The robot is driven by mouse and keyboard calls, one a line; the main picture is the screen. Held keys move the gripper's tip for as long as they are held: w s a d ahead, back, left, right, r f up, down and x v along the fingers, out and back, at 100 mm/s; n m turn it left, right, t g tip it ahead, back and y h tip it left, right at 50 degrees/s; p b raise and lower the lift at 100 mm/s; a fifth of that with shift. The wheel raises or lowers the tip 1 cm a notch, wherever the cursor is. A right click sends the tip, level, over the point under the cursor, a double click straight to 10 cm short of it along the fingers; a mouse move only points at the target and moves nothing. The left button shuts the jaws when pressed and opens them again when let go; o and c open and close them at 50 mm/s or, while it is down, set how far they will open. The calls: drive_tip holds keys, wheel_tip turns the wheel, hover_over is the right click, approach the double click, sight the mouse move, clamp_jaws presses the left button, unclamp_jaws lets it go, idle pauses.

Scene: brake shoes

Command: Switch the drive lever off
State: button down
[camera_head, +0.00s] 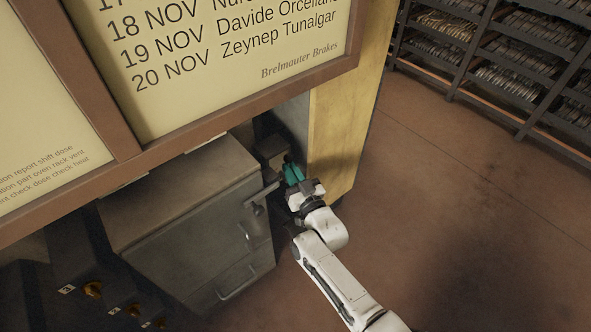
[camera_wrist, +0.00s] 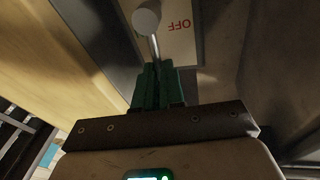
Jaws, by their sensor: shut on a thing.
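The drive lever (camera_wrist: 154,47) shows in the wrist view as a thin metal shaft with a round grey knob (camera_wrist: 146,21). A pale plate with an upside-down OFF label (camera_wrist: 180,27) lies behind it, to the right of the knob. My gripper (camera_wrist: 157,68) has green fingers, closed together on the lever's shaft below the knob. The fingers hide the part of the shaft between them. In the head view my gripper (camera_head: 291,172) reaches into the gap between a grey cabinet and a yellow panel; the lever cannot be made out clearly there.
The grey cabinet (camera_head: 200,222) with bar handles stands left of my gripper. The yellow panel (camera_head: 338,125) stands close on the right. A framed notice board (camera_head: 220,60) overhangs in front. Shelving (camera_head: 500,60) stands far right; the brown floor (camera_head: 460,190) between is clear.

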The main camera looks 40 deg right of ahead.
drive_tip(key=n+b, duration=0.1)
drive_tip(key=a+n+b, duration=0.1)
drive_tip(key=n, duration=0.1)
drive_tip(key=a+f+n+t+y, duration=0.1)
drive_tip(key=n, duration=0.1)
drive_tip(key=shift+a+b, duration=0.1)
drive_tip(key=shift+b, duration=0.3)
drive_tip(key=shift+a+f+n+t+y+b, duration=0.1)
drive_tip(key=shift+a+n+y+b, duration=0.3)
drive_tip(key=shift+n, duration=0.55)
drive_tip(key=shift+a+f+n+t+y+b, duration=0.15)
drive_tip(key=shift+n+y+b, duration=0.1)
drive_tip(key=shift+n+b, duration=0.6)
drive_tip(key=shift+a+f+n+t+y+b, duration=0.1)
drive_tip(key=shift+a+n+y+b, duration=0.2)
drive_tip(key=shift+n, duration=0.8)
drive_tip(key=c, duration=1.2)
unclamp_jaws()
drive_tip(key=p+v, duration=0.2)
drive_tip(key=v, duration=0.8)
drive_tip(key=shift+s+f+p, duration=0.1)
drive_tip(key=shift+s+p, duration=0.25)
